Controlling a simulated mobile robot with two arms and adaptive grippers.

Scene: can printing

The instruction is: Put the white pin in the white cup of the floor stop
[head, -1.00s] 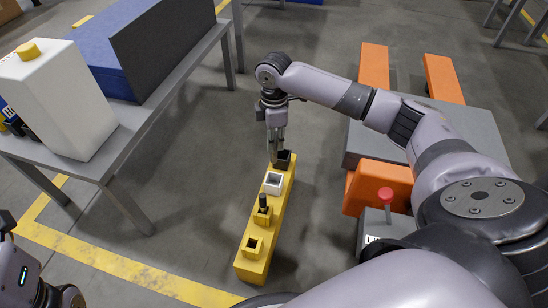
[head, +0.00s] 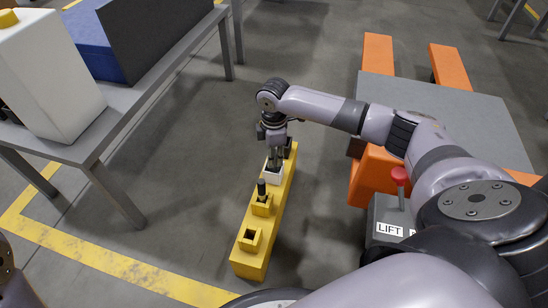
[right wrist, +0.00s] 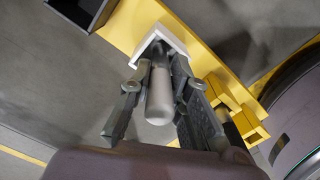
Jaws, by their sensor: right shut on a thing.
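The floor stop is a long yellow bar (head: 254,267) on the floor with a row of square cups. Its white cup (head: 270,174) also shows in the right wrist view (right wrist: 176,41). My right gripper (head: 275,163) points down at the white cup. It is shut on a pale grey-white pin (right wrist: 160,97), held between its two fingers. The pin's far end is at the mouth of the white cup; how deep it reaches I cannot tell. In the head view the fingers hide the pin. My left gripper is not in view.
A yellow cup nearer me holds a dark pin (head: 261,187); the nearest yellow cup (head: 249,240) looks empty. A dark cup (head: 289,147) is beyond the white one. A grey table (head: 120,100) stands left, an orange-and-grey lift truck (head: 440,110) right.

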